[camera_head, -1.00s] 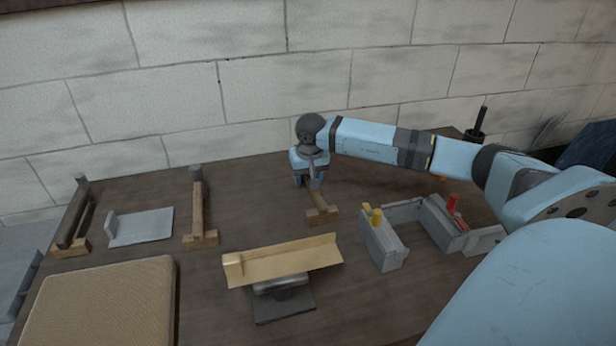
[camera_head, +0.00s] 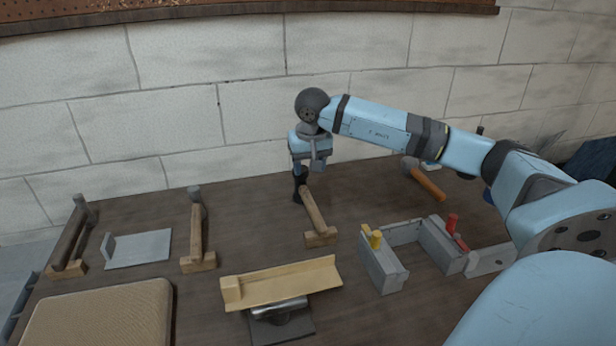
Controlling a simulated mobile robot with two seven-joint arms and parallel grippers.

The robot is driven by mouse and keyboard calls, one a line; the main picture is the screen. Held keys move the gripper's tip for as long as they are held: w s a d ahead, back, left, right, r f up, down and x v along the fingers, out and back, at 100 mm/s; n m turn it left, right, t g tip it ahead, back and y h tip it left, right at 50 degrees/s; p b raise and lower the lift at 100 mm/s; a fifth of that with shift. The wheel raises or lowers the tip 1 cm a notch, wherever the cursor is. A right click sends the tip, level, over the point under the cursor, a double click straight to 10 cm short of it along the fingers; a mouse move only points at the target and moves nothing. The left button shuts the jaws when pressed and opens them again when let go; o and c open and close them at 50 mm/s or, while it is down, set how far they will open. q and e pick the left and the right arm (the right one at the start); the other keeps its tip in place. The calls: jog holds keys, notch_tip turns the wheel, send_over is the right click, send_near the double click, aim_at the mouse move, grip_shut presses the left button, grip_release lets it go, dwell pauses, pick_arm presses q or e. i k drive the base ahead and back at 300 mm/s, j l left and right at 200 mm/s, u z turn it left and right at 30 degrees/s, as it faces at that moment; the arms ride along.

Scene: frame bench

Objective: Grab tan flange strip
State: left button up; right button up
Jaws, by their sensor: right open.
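The tan flange strip (camera_head: 285,284) is a long, angled tan piece with a raised block at its left end. It lies across a dark metal stand (camera_head: 280,318) at the front middle of the bench. My right gripper (camera_head: 308,169) is open, pointing down at the back of the bench. It is above the rear end of a wooden bar and well behind the strip, apart from it. No part of my left arm shows.
Wooden bars with blocks (camera_head: 320,222) (camera_head: 198,240) (camera_head: 72,240) stand along the bench. A grey flanged plate (camera_head: 140,249) lies left. A grey fixture with yellow and red pegs (camera_head: 382,268) stands right of the strip. A tan padded mat (camera_head: 100,315) lies front left. A hammer (camera_head: 428,185) lies behind.

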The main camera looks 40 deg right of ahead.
aim_at(248, 291)
jog(key=k+j, duration=0.35)
jog(key=j, duration=0.15)
jog(key=k+j, duration=0.4)
jog(key=j, duration=0.1)
